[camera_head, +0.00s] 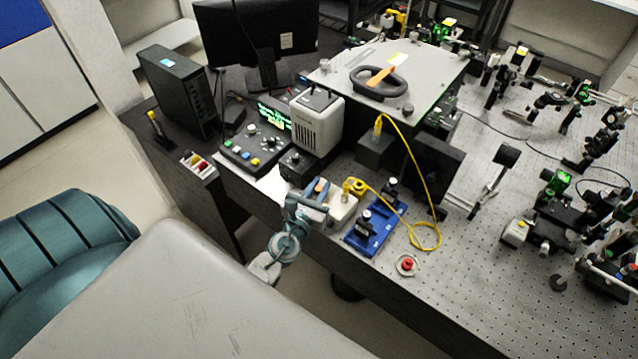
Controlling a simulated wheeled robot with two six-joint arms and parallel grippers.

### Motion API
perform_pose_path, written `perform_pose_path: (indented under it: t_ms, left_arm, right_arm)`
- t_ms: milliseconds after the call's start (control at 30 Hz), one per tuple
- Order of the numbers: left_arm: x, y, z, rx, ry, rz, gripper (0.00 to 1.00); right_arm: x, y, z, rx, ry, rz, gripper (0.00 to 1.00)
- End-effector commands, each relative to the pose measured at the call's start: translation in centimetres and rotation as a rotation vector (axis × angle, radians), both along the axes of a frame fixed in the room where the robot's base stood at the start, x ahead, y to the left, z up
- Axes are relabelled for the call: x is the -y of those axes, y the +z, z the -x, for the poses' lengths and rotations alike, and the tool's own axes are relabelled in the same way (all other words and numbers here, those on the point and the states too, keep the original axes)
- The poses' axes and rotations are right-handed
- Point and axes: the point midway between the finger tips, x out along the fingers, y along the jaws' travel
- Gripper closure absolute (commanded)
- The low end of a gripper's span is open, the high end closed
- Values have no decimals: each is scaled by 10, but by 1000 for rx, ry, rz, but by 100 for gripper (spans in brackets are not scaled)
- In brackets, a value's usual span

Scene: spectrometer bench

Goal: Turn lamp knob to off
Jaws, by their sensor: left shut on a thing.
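The lamp (318,122) is a pale vented housing near the bench's front edge. A small black control box (298,166) sits just in front of it. My left gripper (308,194) reaches up from below to the bench edge, at the near side of this box. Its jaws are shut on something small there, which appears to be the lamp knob. The jaws hide the knob, so its setting cannot be read. My right gripper is not in view.
A white block (343,211) with a yellow fibre stands close right of my left gripper. Right of it are a blue tray (372,238) and a red button (407,264). A control console (252,146) is at left. Optics fill the right bench.

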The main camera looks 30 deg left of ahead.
Motion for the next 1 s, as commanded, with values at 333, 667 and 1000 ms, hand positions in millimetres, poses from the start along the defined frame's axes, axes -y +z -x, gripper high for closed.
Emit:
perform_pose_path:
  t_ms: [333,667,1000]
  left_arm:
    - [0,2,-1,4,19,-1,100]
    - [0,2,-1,2,17,0,61]
    - [2,-1,9,0,17,0,61]
  right_arm:
    - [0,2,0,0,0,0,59]
    - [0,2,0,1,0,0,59]
    - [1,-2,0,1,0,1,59]
